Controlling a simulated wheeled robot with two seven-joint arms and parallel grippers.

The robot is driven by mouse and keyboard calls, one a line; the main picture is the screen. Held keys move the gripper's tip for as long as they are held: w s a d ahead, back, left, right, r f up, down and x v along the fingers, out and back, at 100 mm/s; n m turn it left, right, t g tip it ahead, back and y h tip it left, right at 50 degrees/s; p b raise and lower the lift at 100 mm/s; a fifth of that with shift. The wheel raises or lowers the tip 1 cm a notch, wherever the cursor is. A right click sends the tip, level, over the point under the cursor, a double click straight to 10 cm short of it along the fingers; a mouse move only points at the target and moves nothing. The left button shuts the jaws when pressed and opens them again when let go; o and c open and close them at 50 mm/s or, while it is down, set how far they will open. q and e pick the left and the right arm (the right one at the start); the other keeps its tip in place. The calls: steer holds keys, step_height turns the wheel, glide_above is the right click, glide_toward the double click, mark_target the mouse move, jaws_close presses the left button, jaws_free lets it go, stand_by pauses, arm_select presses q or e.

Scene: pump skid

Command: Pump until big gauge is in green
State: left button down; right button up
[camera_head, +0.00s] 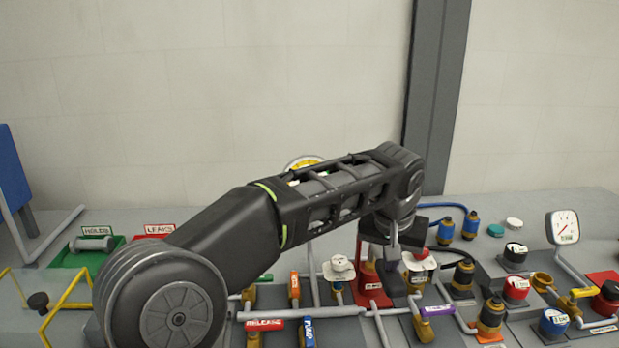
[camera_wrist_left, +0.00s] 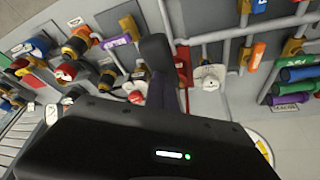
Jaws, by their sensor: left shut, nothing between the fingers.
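The big round gauge with a yellow rim (camera_head: 302,162) stands behind my left arm in the head view. The arm hides most of it, and I cannot read its needle. Part of a round yellow-edged dial (camera_wrist_left: 262,148) shows in the left wrist view. A blue handle labelled PUMP (camera_head: 309,332) is at the bottom edge, beside a red handle labelled RELEASE (camera_head: 264,324). My left gripper (camera_head: 395,280) points down, shut and empty, just right of a red upright stand (camera_head: 369,280). I cannot tell whether they touch. The stand also shows in the left wrist view (camera_wrist_left: 183,66).
A smaller white gauge (camera_head: 563,227) stands at the right. Valves and pipes crowd the bench, including a purple-tagged valve (camera_head: 438,310) and a white knob (camera_head: 339,268). Green HOLDS (camera_head: 92,245) and red LEAKS (camera_head: 156,230) places lie at the left.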

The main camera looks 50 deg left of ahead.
mark_target(390, 274)
arm_select(q)
step_height(390, 274, up, 6)
steer(key=p, duration=0.3)
steer(key=shift+f, duration=0.25)
stand_by(0.3)
step_height(390, 274, down, 9)
steer(key=b, duration=0.7)
steer(key=shift+r, duration=0.2)
step_height(390, 274, up, 8)
steer(key=p, duration=0.7)
steer(key=shift+r, duration=0.25)
